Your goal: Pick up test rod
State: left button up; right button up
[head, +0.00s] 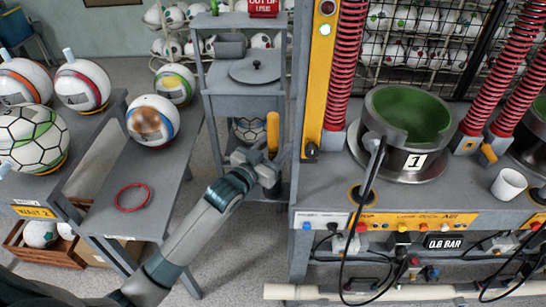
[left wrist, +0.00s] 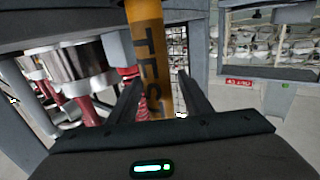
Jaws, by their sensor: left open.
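The test rod (head: 272,130) is yellow-orange and stands upright beside the shelf cart's right side. In the left wrist view the test rod (left wrist: 150,55) shows dark letters, partly readable as "TES", and appears between my two fingers. My left gripper (head: 263,160) is at the rod's lower visible part, with its jaws apart. It also shows in the left wrist view (left wrist: 157,82), with a finger on each side of the rod. I cannot tell whether either finger touches it. The rod's lower end is hidden by the gripper. My right gripper is not in view.
The grey cart (head: 245,103) holds a round lid, with a ball below. The press bench (head: 300,190) with a yellow post (head: 318,75) and the numbered pot (head: 405,135) stands close right. Balls and a red ring (head: 132,197) lie on left tables.

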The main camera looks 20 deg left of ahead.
pick_arm(q)
grip_shut()
jog(key=shift+r, duration=0.1)
notch_tip(320, 180, up, 10)
jog(key=b, duration=0.2)
dwell(0.4)
dwell(0.4)
